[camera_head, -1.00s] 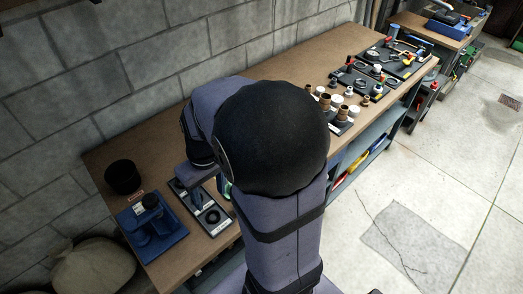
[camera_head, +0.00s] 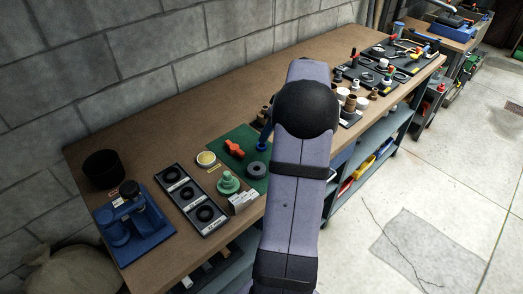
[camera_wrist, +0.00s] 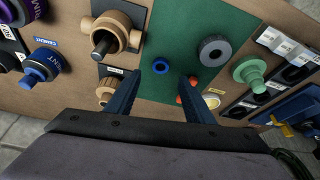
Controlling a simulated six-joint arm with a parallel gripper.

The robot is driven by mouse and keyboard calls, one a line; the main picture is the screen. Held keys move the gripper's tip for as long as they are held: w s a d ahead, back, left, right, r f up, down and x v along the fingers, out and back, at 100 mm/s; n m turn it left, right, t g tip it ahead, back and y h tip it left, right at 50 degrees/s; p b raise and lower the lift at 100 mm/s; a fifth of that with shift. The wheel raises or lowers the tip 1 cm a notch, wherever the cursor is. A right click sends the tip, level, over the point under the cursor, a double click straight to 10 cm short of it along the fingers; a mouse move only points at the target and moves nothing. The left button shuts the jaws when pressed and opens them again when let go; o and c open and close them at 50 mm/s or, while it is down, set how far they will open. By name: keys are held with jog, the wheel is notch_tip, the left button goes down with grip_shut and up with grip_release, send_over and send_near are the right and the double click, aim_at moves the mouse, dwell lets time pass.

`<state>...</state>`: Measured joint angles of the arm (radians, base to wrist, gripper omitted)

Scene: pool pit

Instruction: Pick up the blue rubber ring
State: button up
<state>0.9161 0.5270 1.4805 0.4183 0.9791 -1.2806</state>
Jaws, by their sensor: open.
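The blue rubber ring (camera_wrist: 172,48) lies on the green mat (camera_wrist: 150,82) in the wrist view, just beyond my fingertips. My gripper (camera_wrist: 174,72) is open, its two dark blue fingers apart with nothing between them. The ring looks clear of both fingers. In the head view a small blue shape, seemingly the ring (camera_head: 262,147), shows on the green mat (camera_head: 222,166), partly beside my arm, which hides most of my gripper.
On the mat are a grey ring (camera_wrist: 214,50) and a red valve (camera_head: 234,149), close to one finger. Tan pipe fittings (camera_wrist: 115,35) stand beside the mat. A green stepped piece (camera_head: 228,183), a tray of black rings (camera_head: 190,197) and a blue vise-like tool (camera_head: 133,222) stand to the left.

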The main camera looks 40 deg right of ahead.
aim_at(264, 150)
jog(key=shift+p+x, duration=1.3)
jog(key=shift+x, duration=2.3)
jog(key=c, duration=1.1)
